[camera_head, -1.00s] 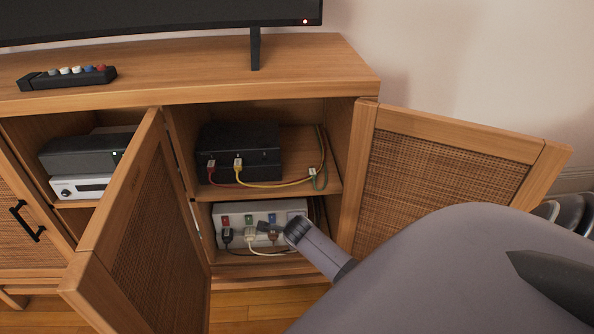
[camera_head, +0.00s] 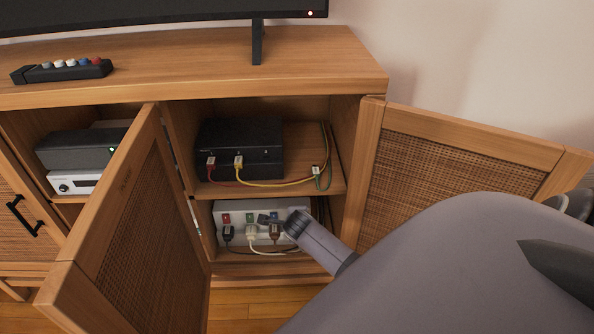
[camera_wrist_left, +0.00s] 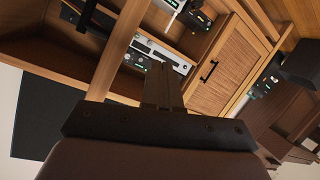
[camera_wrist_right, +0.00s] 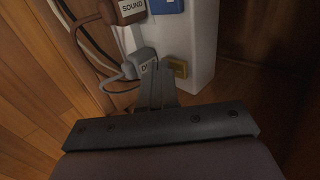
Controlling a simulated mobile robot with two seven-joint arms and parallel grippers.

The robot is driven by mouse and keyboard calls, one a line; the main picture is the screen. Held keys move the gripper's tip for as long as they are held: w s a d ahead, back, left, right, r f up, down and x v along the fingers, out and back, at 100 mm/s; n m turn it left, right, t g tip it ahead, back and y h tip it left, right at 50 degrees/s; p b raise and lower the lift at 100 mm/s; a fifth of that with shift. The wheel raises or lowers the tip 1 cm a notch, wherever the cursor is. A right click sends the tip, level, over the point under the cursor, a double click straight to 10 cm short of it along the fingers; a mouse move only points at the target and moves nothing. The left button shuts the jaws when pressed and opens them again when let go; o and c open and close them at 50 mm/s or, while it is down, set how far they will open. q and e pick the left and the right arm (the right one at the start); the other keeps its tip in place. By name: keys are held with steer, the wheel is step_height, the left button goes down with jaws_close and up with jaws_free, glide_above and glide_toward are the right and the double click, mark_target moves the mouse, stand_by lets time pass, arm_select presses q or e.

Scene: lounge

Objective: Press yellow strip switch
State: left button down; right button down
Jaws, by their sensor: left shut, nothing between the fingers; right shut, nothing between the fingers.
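The white power strip (camera_head: 238,208) lies on the lower shelf of the open cabinet, with red, green and blue switches showing in the head view. The yellow switch (camera_wrist_right: 178,68) shows in the right wrist view, beside a grey plug (camera_wrist_right: 142,66); in the head view my right arm seems to hide it. My right gripper (camera_head: 265,218) is shut and empty in front of the strip. In the right wrist view its fingertips (camera_wrist_right: 162,66) appear just left of the yellow switch, overlapping the plug; contact is unclear. My left gripper (camera_wrist_left: 160,68) is shut and empty, outside the head view.
Open doors stand left (camera_head: 130,220) and right (camera_head: 450,165) of the compartment. A black box (camera_head: 240,140) with red and yellow cables sits on the shelf above. Plugs and cords crowd the strip's front; a brown "SOUND" plug (camera_wrist_right: 130,8) is near the blue switch (camera_wrist_right: 166,5).

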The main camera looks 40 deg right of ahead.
steer(key=shift+w+d, duration=0.1)
stand_by(0.4)
steer(key=shift+r+p, duration=0.6)
steer(key=shift+r, duration=0.25)
steer(key=shift+f, duration=0.1)
